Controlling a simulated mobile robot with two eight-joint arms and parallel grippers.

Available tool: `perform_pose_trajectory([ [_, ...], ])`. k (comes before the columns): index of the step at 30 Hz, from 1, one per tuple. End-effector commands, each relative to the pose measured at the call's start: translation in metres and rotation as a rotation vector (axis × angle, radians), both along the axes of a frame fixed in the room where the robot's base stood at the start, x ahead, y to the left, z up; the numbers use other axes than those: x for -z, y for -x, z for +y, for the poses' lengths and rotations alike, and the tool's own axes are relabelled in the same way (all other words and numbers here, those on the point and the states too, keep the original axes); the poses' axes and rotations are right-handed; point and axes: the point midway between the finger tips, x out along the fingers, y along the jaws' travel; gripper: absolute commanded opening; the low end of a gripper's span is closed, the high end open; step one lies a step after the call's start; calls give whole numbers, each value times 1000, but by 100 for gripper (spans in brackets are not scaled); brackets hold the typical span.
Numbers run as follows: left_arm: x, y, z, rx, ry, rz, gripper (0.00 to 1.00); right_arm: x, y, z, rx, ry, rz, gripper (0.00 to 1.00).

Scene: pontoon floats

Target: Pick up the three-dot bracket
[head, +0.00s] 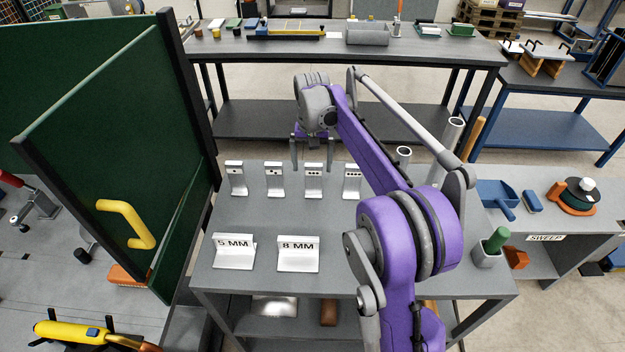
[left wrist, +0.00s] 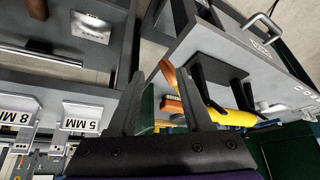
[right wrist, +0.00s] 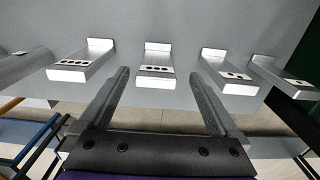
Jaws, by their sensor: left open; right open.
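The three-dot bracket (head: 313,182) is a silver L-shaped piece standing third from the left in a row on the grey bench. It shows in the right wrist view (right wrist: 156,72), centred just beyond the fingertips. My right gripper (head: 311,157) is open and empty, pointing down at the bracket's far side; its fingers line up on either side of it, and I see no contact. The one-dot (head: 236,180), two-dot (head: 274,181) and four-dot (head: 352,182) brackets stand in the same row. My left gripper (left wrist: 160,85) is open and empty, away from the brackets.
The 5 MM (head: 234,252) and 8 MM (head: 298,254) brackets stand nearer the bench front. A green panel (head: 110,140) with a yellow handle borders the left side. The bench (head: 258,218) between the rows is clear.

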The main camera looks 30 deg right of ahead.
Motion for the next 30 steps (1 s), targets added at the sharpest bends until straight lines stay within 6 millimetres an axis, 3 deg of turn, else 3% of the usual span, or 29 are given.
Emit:
perform_pose_trajectory([
  [8,1,0,0,0,0,1,50,25,0,-1,-1,0,-1,98],
  [16,-1,0,0,0,0,-1,50,63,1,-4,-2,0,-1,98],
  [25,-1,0,0,0,0,-1,50,69,1,-4,-2,0,-2,98],
  [26,-1,0,0,0,0,-1,50,69,1,-4,-2,0,-2,96],
  [30,-1,0,0,0,0,-1,50,69,1,-4,-2,0,-2,70],
])
